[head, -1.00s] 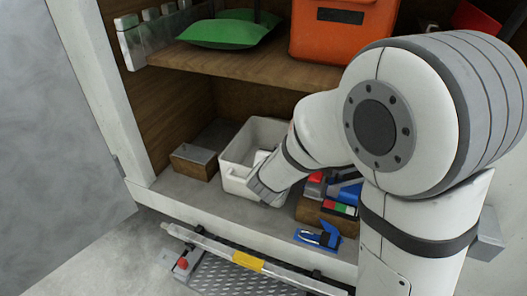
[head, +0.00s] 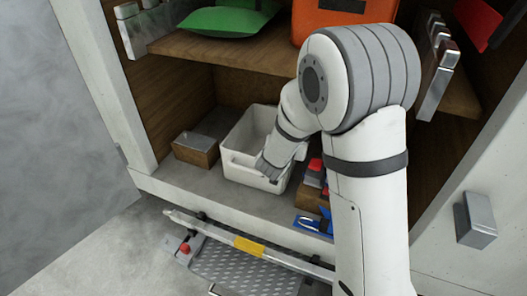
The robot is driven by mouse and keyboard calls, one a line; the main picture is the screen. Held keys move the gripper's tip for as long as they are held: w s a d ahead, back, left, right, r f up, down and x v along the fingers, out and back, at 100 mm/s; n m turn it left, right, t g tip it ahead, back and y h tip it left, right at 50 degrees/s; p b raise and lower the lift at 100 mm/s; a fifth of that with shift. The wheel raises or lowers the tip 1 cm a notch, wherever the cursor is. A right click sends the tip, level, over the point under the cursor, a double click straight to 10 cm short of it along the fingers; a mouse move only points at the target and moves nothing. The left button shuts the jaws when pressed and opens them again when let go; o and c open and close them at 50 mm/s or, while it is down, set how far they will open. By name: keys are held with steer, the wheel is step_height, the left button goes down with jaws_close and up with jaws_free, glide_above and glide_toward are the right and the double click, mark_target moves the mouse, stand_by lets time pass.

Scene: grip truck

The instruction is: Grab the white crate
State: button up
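The white crate (head: 238,165) stands on the lower grey shelf floor of the truck compartment, open at the top. My gripper (head: 268,172) is at the crate's front right, over its near rim. The fingers overlap the front wall in the picture. I cannot tell whether they touch or clasp the rim, since the gripper is small and seen from behind. My arm (head: 365,150) hides part of the crate's right side.
A wooden box with a grey top (head: 196,149) stands close on the left. Red and blue items (head: 315,175) and a blue clamp (head: 310,224) lie to the right. A wooden shelf (head: 215,66) with a green bag (head: 228,20) and an orange case (head: 315,17) is above. A metal step (head: 245,268) is in front.

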jaws_close()
steer(key=shift+r, duration=0.1)
stand_by(1.2)
